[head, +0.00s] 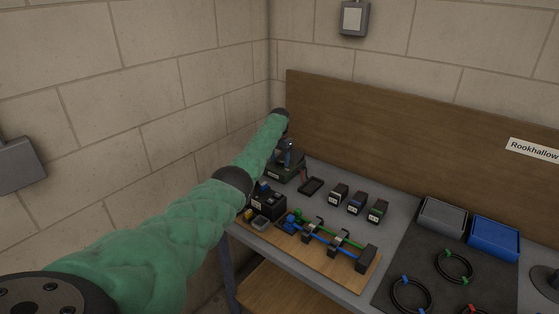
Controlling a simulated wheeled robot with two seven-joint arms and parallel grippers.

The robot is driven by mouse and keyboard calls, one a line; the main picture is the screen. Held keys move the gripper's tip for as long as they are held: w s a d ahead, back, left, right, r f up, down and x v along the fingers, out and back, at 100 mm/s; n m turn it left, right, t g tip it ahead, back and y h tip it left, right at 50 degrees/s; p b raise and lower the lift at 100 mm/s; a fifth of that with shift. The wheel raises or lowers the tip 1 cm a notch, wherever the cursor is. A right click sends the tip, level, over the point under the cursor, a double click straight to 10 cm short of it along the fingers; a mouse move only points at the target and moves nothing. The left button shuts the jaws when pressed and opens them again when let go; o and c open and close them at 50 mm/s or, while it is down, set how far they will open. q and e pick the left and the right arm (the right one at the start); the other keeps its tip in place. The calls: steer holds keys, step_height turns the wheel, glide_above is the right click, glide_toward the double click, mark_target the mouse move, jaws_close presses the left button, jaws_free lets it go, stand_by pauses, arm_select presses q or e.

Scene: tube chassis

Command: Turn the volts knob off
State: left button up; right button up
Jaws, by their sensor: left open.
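My left arm reaches in from the lower left to the back left corner of the bench. My right gripper is not in view.
A wooden board (358,278) with blue and green tubes and dark blocks lies in front, beside a black box (268,206). Several small labelled modules, including one (338,194), stand behind. Grey (442,214) and blue (495,238) bins and cable coils (454,267) are at right.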

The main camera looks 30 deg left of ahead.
mark_target(279, 161)
arm_select(q)
step_height(279, 161, up, 6)
steer(key=shift+r+b, duration=0.2)
steer(key=shift+b, duration=0.95)
steer(key=shift+r, duration=0.5)
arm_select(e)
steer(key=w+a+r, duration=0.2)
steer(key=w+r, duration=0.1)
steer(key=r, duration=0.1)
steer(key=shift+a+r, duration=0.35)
arm_select(q)
steer(key=shift+f, duration=0.1)
